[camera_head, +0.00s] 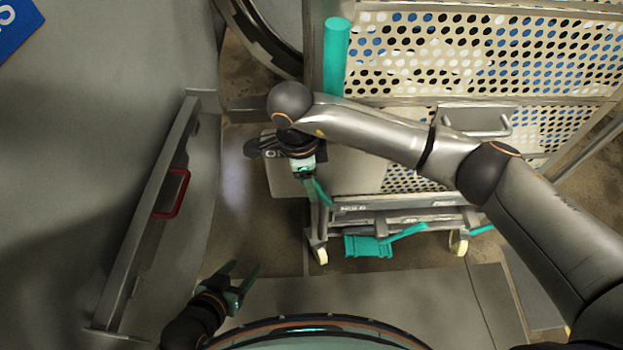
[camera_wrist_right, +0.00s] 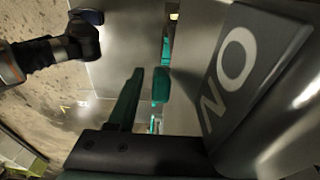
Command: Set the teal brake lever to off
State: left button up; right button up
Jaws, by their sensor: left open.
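Several teal parts show, and I cannot tell for sure which is the brake lever. A teal slanted bar (camera_head: 408,231) and a ribbed teal pedal (camera_head: 368,247) sit low on the cart. In the right wrist view a teal piece (camera_wrist_right: 161,85) stands beyond my finger, beside a dark plate (camera_wrist_right: 252,70) with white letters, N and O. My right gripper (camera_head: 320,192) points down at the cart's near-left corner. One finger shows in its wrist view; the other is hidden, so its opening is unclear. My left gripper (camera_head: 241,278) is open and empty, lower left.
The cart has perforated panels (camera_head: 480,55) and a thick teal post (camera_head: 336,60). Its caster (camera_head: 458,243) rests on the floor. A grey panel with a red handle (camera_head: 172,193) stands at left. Some floor is free between the panel and the cart.

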jog(key=shift+r, duration=0.25)
jog(key=r, duration=0.4)
jog(key=a+r, duration=0.1)
jog(key=r, duration=0.7)
jog(key=shift+a, duration=0.4)
jog(key=shift+c, duration=0.3)
